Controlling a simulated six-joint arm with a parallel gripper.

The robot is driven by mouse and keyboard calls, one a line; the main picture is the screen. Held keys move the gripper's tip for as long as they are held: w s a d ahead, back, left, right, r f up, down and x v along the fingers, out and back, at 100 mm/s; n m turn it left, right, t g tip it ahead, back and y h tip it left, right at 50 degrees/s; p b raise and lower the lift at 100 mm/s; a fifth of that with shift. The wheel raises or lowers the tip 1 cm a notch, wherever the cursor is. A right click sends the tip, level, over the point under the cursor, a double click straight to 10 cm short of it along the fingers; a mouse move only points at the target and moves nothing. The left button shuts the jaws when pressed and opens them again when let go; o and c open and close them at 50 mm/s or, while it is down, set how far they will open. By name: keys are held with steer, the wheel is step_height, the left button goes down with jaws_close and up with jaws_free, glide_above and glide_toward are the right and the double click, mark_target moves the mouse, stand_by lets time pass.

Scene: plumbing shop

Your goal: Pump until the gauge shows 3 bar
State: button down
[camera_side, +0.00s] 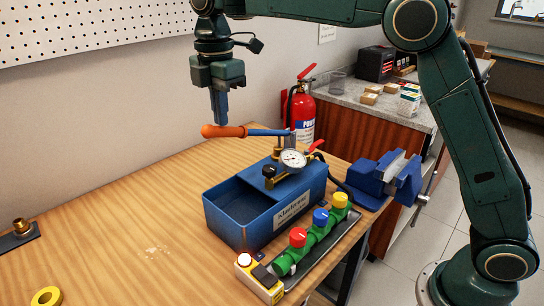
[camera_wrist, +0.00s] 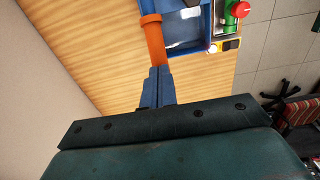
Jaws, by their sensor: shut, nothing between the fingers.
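The blue test pump (camera_side: 262,212) with an open tank stands on the wooden bench. Its lever is blue with an orange handle grip (camera_side: 222,131), and it lies about level, pointing left over the tank. The round white gauge (camera_side: 293,159) sits on top of the pump; its needle is too small to read. My gripper (camera_side: 219,122) is shut and points down at the orange grip, with its fingertips at or just above it. In the wrist view my shut fingers (camera_wrist: 158,90) end at the orange grip (camera_wrist: 153,38). I cannot tell whether they touch.
A green pipe manifold (camera_side: 313,239) with red, blue and yellow knobs lies in front of the pump. A blue vise (camera_side: 387,177) stands to the right. A fire extinguisher (camera_side: 301,112) is behind. The bench is clear at left, apart from yellow tape (camera_side: 47,296) and a brass fitting (camera_side: 21,227).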

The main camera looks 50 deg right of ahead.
steer(key=shift+a+f, duration=0.7)
steer(key=shift+f, duration=3.7)
steer(key=shift+d+r, duration=0.25)
steer(key=shift+r, duration=1.45)
steer(key=shift+d+r, duration=0.3)
steer(key=shift+r, duration=1.4)
steer(key=shift+d+r, duration=0.25)
steer(key=shift+r, duration=1.45)
steer(key=shift+r, duration=2.45)
